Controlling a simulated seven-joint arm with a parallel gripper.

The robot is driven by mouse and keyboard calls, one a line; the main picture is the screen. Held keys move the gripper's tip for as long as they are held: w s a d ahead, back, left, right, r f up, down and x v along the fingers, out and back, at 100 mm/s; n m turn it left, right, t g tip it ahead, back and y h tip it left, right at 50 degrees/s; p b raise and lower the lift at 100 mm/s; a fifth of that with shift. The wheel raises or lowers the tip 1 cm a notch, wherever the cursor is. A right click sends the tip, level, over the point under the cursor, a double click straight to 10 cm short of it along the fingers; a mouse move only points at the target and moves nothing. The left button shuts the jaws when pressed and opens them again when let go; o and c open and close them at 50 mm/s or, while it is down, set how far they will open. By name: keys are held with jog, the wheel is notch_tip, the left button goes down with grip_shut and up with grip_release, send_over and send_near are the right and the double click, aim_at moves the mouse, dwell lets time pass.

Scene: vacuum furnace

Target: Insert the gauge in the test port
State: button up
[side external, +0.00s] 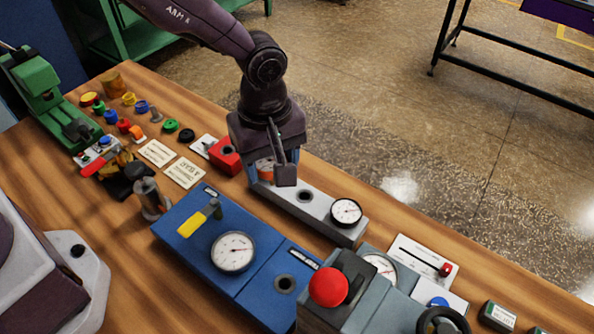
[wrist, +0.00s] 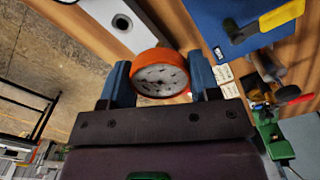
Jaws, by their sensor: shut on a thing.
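My gripper (wrist: 160,85) is shut on an orange-rimmed gauge (wrist: 160,75) with a white dial, which sits between the blue fingers in the wrist view. In the side external view the orange gauge (side external: 264,168) shows partly behind my gripper (side external: 270,180), over the left end of a grey block (side external: 325,222). That block has a dark round port (side external: 305,195) and a black-rimmed gauge (side external: 346,212). A blue panel (side external: 195,240) in front also has a dark port (side external: 285,283). Which port is the test port, I cannot tell. The held gauge's lower end is hidden.
The blue panel carries a yellow-handled valve (side external: 200,219) and a white dial gauge (side external: 233,252). A red emergency button (side external: 328,287) stands at the front right. A red box (side external: 224,157) stands left of my gripper. Small coloured parts and labels crowd the bench's left side.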

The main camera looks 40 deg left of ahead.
jog(key=s+a+r, duration=0.3)
jog(key=s+a, duration=0.1)
jog(key=s, duration=0.3)
jog(key=m, duration=0.5)
send_over(284, 277)
jog(key=s+d, duration=0.1)
jog(key=shift+f, duration=3.8)
jog(key=shift+f, duration=0.4)
jog(key=shift+f, duration=0.75)
jog(key=shift+f, duration=0.15)
jog(key=shift+f+n, duration=0.3)
jog(key=shift+f, duration=0.15)
jog(key=shift+f, duration=0.25)
